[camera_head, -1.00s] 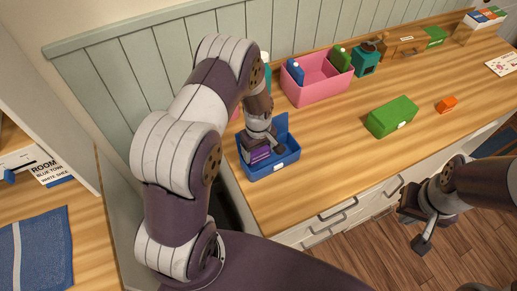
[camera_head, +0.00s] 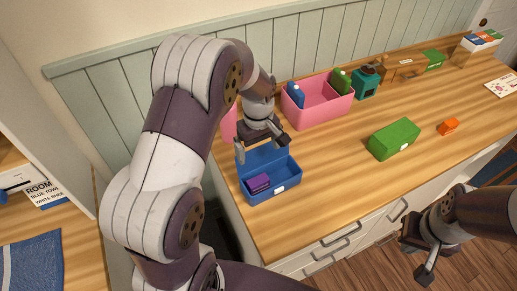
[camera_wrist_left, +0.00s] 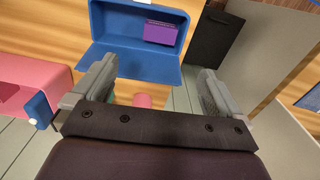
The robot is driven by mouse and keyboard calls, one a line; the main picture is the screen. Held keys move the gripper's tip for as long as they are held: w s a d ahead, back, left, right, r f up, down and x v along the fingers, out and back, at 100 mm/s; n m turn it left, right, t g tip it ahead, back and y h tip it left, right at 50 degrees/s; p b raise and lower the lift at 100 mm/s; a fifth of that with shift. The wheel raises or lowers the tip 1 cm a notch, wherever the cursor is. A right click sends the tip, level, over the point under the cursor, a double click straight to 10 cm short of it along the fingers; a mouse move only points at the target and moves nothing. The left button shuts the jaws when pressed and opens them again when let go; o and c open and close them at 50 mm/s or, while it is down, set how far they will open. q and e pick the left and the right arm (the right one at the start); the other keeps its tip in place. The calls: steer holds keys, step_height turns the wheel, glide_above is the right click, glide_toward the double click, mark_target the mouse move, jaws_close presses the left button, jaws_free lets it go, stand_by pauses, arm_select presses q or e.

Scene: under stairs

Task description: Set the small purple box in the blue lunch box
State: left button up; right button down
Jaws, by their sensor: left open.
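The small purple box (camera_head: 258,183) lies inside the open blue lunch box (camera_head: 287,183), toward its left side. The blue lunch box stands near the front left edge of the counter with its lid raised at the back. Both also show in the left wrist view, the purple box (camera_wrist_left: 160,33) inside the blue lunch box (camera_wrist_left: 136,66). My left gripper (camera_head: 262,150) is above the back of the lunch box, open and empty, apart from the purple box. My right gripper (camera_head: 415,262) hangs in front of the counter, away from these things; its jaw opening is unclear.
A pink bin (camera_head: 318,108) with blue and green items stands behind the lunch box. A green box (camera_head: 394,139) and a small orange block (camera_head: 448,127) lie to the right. A teal object (camera_head: 366,84) stands farther back. The counter between is clear.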

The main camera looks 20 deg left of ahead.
arm_select(q)
steer(key=s+d+r+m, duration=0.1)
steer(key=s+r+m, duration=0.1)
steer(key=s+m, duration=0.3)
steer(key=s+d+r+m+t, duration=0.1)
steer(key=s+r+m, duration=0.1)
steer(key=s+m, duration=0.3)
steer(key=s, duration=0.3)
steer(key=shift+s+d+m, duration=0.25)
steer(key=shift+d+m, duration=0.05)
steer(key=shift+d, duration=0.1)
